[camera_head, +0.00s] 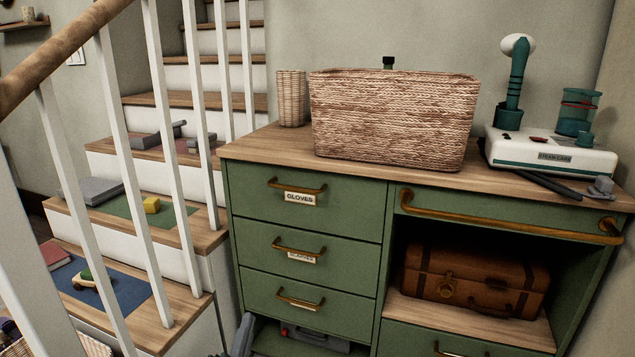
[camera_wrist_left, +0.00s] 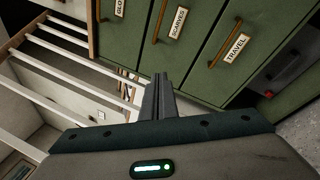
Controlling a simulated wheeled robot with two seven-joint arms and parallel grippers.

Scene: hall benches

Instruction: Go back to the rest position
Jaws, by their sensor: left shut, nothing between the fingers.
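My left gripper (camera_head: 243,335) shows at the bottom edge of the head view, low in front of the green cabinet (camera_head: 383,240), near its left drawers. In the left wrist view its two fingers (camera_wrist_left: 158,98) are together with nothing between them. The cabinet's drawer fronts, with the labels GLOVES, SCARVES and TRAVEL (camera_wrist_left: 235,48), lie beyond the fingertips, and the fingers look apart from them. The drawers look closed. My right gripper is in neither view.
White balusters (camera_head: 165,120) and stairs with several objects stand at the left. A woven basket (camera_head: 392,120), a small wicker cup (camera_head: 291,98) and a steamer (camera_head: 550,150) stand on the cabinet top. A brown suitcase (camera_head: 475,280) sits in its open shelf. A brass rail (camera_head: 510,220) juts out.

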